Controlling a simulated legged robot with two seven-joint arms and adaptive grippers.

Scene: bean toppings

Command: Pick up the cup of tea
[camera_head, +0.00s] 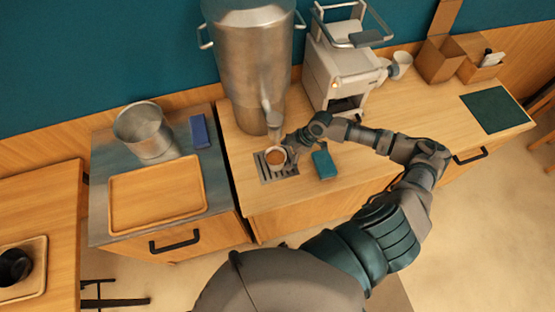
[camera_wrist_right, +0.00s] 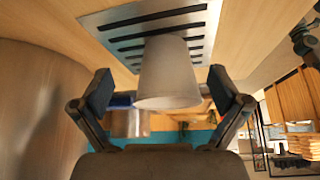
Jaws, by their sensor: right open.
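The cup of tea (camera_head: 275,157) stands on the drip grate (camera_head: 266,172) below the tap of the steel urn, with brown tea showing inside. In the right wrist view the cup (camera_wrist_right: 168,72) is pale and tapered, and it sits between the two fingers. My right gripper (camera_head: 289,150) is at the cup, to its right in the head view. In the right wrist view my right gripper (camera_wrist_right: 167,92) is open, with a finger on each side of the cup and gaps beside it. My left gripper is out of view.
The large steel urn (camera_head: 250,65) stands behind the cup. A teal sponge-like block (camera_head: 324,164) lies to the right, near the counter's front edge. A wooden tray (camera_head: 157,218), a metal pot (camera_head: 144,130) and a blue block (camera_head: 200,131) are on the left.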

